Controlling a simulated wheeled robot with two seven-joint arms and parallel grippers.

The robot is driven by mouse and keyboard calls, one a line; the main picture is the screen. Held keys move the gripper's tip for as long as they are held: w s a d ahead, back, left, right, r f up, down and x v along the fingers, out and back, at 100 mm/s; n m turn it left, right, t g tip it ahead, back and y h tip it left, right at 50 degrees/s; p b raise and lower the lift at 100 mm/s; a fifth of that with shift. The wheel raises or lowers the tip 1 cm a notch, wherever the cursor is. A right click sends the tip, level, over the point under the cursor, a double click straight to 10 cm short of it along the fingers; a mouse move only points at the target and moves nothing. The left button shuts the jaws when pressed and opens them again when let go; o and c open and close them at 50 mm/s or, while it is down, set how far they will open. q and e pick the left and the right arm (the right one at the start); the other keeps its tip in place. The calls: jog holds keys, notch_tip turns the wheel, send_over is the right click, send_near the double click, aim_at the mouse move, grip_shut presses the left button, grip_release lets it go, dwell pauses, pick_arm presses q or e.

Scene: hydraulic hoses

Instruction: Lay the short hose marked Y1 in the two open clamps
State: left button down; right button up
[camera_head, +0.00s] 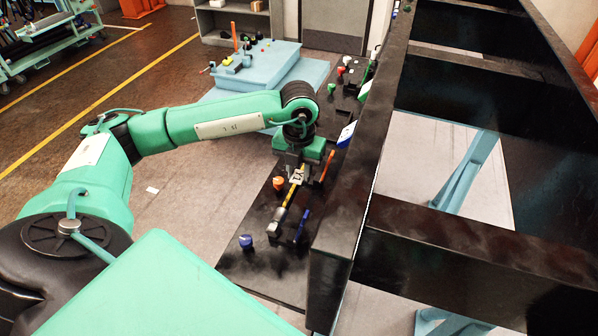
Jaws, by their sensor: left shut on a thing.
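My left gripper (297,174) points down over the black plate and is shut on a short hose (290,197) with a yellow band and a grey end fitting. The Y1 mark is too small to read. The hose slants toward the lower left over the plate. A blue lever (302,226) stands up beside its near end, and an orange lever (328,165) stands up right of the gripper; these look like the open clamps' levers. The clamp seats are hidden by the hose and gripper, so I cannot tell whether the hose touches them. My right gripper is out of view.
The black plate (262,262) bears an orange knob (278,184) and a blue knob (246,241) near the hose. A tall black frame (345,215) stands close along its right. A light-blue block (262,66) is behind.

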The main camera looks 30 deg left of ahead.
aim_at(299, 174)
pick_arm(q)
jog(key=shift+f+b, duration=2.45)
jog(key=shift+f, duration=0.45)
jog(key=shift+b, duration=0.8)
jog(key=shift+f+b, duration=1.65)
jog(key=shift+f, duration=0.05)
jog(key=c, duration=1.1)
grip_release()
jog(key=shift+r, duration=0.1)
jog(key=shift+o, duration=0.2)
notch_tip(299, 174, up, 13)
jog(key=shift+f+b, duration=0.2)
jog(key=shift+b, duration=1.05)
jog(key=shift+r, duration=0.6)
